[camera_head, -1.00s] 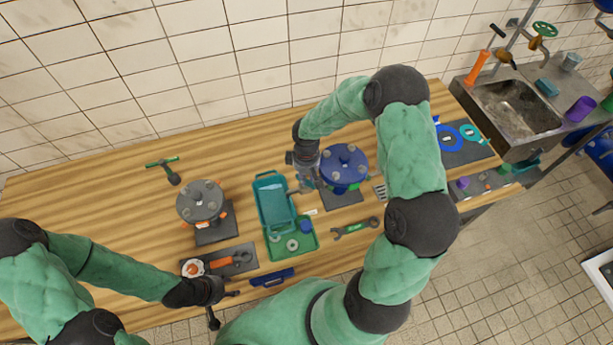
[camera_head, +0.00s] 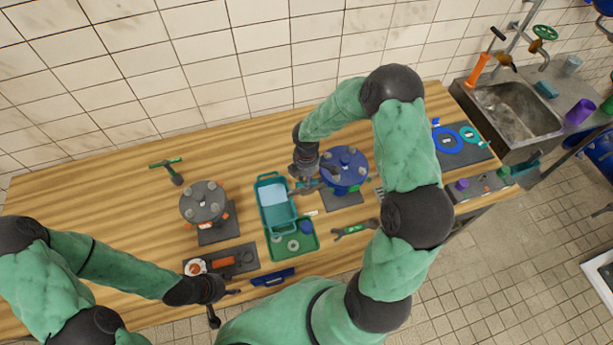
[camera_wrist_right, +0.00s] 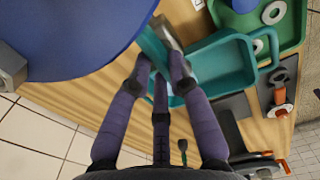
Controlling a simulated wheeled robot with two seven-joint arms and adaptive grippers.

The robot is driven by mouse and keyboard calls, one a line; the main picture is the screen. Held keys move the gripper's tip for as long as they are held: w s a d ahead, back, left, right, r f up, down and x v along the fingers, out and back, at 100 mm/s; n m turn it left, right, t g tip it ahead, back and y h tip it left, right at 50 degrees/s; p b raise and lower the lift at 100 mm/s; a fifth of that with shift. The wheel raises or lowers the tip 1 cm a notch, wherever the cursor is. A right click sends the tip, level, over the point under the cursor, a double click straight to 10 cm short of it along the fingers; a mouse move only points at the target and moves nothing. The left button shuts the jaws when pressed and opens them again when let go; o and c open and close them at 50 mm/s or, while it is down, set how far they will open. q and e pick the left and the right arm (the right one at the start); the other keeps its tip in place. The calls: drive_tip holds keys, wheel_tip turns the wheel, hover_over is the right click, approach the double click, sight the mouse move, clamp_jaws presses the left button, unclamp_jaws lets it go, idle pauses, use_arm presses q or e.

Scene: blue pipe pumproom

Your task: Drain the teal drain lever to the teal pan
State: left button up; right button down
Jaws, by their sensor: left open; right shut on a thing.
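The teal drain lever (camera_wrist_right: 152,47) shows in the right wrist view beside the blue round vessel (camera_wrist_right: 75,35). My right gripper (camera_wrist_right: 160,70) is shut on the lever, and its dark fingers hide part of it. In the head view the right gripper (camera_head: 312,180) is at the left side of the blue vessel (camera_head: 344,168). The teal pan (camera_head: 265,205) stands on the table just left of that vessel, and it also shows in the right wrist view (camera_wrist_right: 205,78). My left gripper (camera_head: 229,302) is open and empty near the table's front edge.
A green tray (camera_head: 312,248) with rings and a blue part lies in front of the pan. A grey round vessel (camera_head: 203,200) stands on the left. A wrench (camera_head: 354,229) and a blue bar (camera_head: 272,277) lie near the front. The table's far left is clear.

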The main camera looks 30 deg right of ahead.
drive_tip(key=shift+n, duration=0.6)
drive_tip(key=c, duration=1.1)
unclamp_jaws()
drive_tip(key=shift+c, duration=0.2)
wheel_tip(320, 180, up, 12)
